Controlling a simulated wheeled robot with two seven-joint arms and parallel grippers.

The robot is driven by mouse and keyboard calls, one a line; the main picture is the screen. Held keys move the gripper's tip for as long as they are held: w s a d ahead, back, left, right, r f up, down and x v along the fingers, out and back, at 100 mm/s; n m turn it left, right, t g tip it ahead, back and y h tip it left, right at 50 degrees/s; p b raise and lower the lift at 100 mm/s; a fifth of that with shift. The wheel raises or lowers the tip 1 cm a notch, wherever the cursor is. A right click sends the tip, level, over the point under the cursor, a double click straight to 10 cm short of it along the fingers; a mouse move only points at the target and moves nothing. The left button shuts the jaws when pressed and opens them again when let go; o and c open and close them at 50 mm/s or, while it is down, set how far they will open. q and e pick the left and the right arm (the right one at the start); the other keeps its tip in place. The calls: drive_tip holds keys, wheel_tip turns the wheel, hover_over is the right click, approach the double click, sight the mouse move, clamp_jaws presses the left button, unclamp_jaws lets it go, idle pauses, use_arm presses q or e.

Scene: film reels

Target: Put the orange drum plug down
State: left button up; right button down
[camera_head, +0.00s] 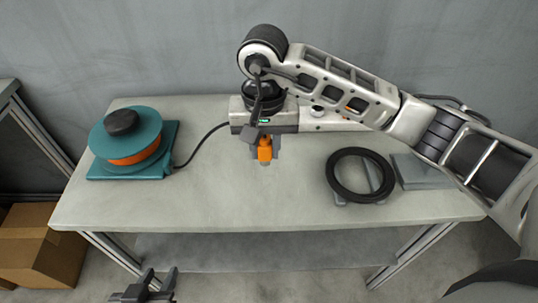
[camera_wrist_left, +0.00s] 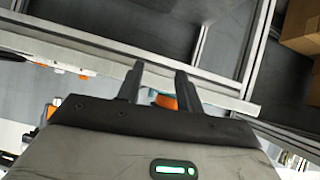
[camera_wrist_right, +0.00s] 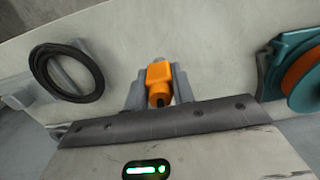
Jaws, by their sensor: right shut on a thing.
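The orange drum plug (camera_head: 264,151) is held between the fingers of my right gripper (camera_head: 264,157), over the middle of the table. In the right wrist view the orange drum plug (camera_wrist_right: 159,78) sits between both fingers of my right gripper (camera_wrist_right: 158,82), which are shut on it. I cannot tell whether its lower end touches the tabletop. My left gripper (camera_head: 158,274) is low at the front left, off the table's front edge. In the left wrist view its fingers (camera_wrist_left: 158,75) are apart with nothing gripped.
A teal reel (camera_head: 110,139) with an orange core and black knob (camera_head: 121,122) stands on the table's left. A black ring (camera_head: 337,181) lies at the right beside a grey plate (camera_head: 425,172). A dark cable runs behind. The front middle of the table (camera_head: 230,205) is clear.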

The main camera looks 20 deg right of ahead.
drive_tip(key=w+f, duration=0.1)
drive_tip(key=w+d+f, duration=0.1)
drive_tip(key=f, duration=0.1)
drive_tip(key=w+d+f, duration=0.1)
drive_tip(key=w+f, duration=0.1)
drive_tip(key=shift+f, duration=0.25)
wheel_tip(320, 180, down, 3)
drive_tip(key=shift+w+p, duration=0.1)
drive_tip(key=shift+p, duration=0.4)
drive_tip(key=shift+d+f+b, duration=0.1)
drive_tip(key=shift+f+b, duration=0.25)
drive_tip(key=shift+f, duration=0.1)
drive_tip(key=c, duration=1.2)
unclamp_jaws()
drive_tip(key=shift+o, duration=0.2)
wheel_tip(320, 180, up, 12)
drive_tip(key=shift+r+b, duration=0.25)
drive_tip(key=shift+b, duration=0.05)
